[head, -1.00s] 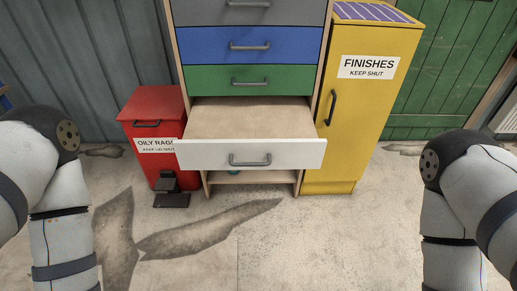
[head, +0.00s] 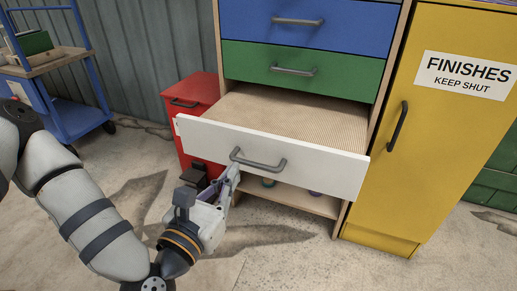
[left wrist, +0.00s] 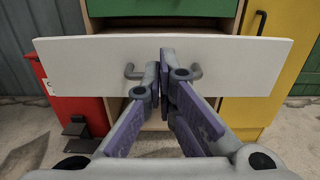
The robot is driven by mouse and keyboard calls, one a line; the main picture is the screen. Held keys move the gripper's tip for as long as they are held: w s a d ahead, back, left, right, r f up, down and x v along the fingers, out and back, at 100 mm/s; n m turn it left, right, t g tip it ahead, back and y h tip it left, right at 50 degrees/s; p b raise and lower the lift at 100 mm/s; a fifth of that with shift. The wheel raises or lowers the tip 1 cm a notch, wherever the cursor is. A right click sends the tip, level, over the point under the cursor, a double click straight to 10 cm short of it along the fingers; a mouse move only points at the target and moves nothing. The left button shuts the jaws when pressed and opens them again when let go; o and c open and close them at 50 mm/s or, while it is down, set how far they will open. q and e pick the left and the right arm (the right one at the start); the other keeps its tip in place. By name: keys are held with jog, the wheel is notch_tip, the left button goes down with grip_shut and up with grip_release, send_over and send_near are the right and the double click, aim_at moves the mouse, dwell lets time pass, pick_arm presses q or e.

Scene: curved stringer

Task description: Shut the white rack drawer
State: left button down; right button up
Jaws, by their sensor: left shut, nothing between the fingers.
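The white rack drawer (head: 300,150) is pulled out below the green drawer, and its empty inside shows in the head view. Its grey bar handle (head: 258,160) is on the middle of the front. The white front (left wrist: 85,65) also fills much of the left wrist view. My left gripper (head: 232,175) is shut and empty, just in front of the drawer front by the handle. In the left wrist view its fingertips (left wrist: 164,62) overlap the middle of the handle; I cannot tell whether they touch. My right gripper is not in view.
A red rag bin (head: 200,92) stands left of the rack, and a yellow finishes cabinet (head: 425,150) stands close on the right. A blue cart (head: 75,115) is at the far left. The floor (head: 330,265) in front is clear.

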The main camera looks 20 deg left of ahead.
aim_at(259, 138)
pick_arm(q)
jog(key=w+b, duration=0.1)
jog(key=w, duration=1)
jog(key=shift+w+d, duration=0.2)
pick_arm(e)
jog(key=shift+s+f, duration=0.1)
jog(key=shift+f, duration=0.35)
pick_arm(q)
jog(key=shift+f, duration=0.1)
